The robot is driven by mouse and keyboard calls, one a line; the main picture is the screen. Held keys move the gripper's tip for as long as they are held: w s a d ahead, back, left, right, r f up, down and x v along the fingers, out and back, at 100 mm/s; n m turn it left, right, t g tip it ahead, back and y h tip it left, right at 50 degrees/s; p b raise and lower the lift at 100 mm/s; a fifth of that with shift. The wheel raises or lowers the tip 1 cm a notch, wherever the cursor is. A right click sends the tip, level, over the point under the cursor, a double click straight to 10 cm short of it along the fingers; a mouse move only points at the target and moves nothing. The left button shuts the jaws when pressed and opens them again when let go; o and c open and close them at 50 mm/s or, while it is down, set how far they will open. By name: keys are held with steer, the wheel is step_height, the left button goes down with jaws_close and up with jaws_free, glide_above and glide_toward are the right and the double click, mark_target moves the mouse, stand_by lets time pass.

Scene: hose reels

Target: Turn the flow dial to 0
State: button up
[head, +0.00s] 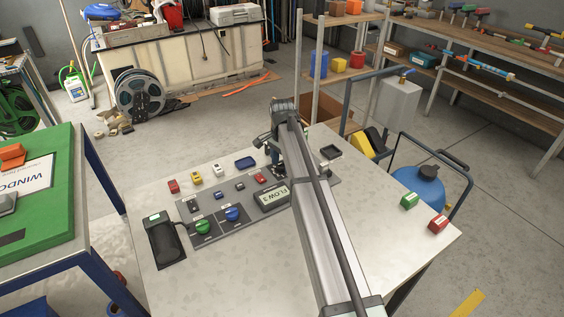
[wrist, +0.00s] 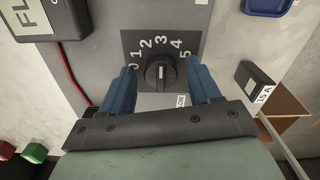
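The flow dial (wrist: 160,76) is a round black knob on a dark plate numbered 0 to 5, seen in the wrist view. Its white mark points up toward the 3. My gripper (wrist: 162,70) is open, with one blue finger on each side of the dial and visible gaps between. I cannot tell its height above the panel. In the head view my gripper (head: 274,152) is over the panel's far side, and the dial is hidden behind my arm. The display (head: 272,197) reads FLOW 3; its edge shows in the wrist view (wrist: 38,14).
The grey panel (head: 208,240) lies on a light table with green (head: 203,227) and blue (head: 232,214) knobs and a black handset (head: 166,240). Green (head: 409,201) and red (head: 438,223) blocks stand at right. A black block (wrist: 256,83) is near the gripper.

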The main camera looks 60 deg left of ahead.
steer(key=c, duration=0.9)
steer(key=shift+c, duration=0.2)
steer(key=shift+n, duration=0.5)
steer(key=n, duration=0.3)
steer(key=shift+n, duration=0.4)
steer(key=n, duration=0.4)
steer(key=shift+n, duration=0.3)
steer(key=n, duration=0.4)
steer(key=shift+w, duration=0.1)
steer(key=shift+n, duration=2.2)
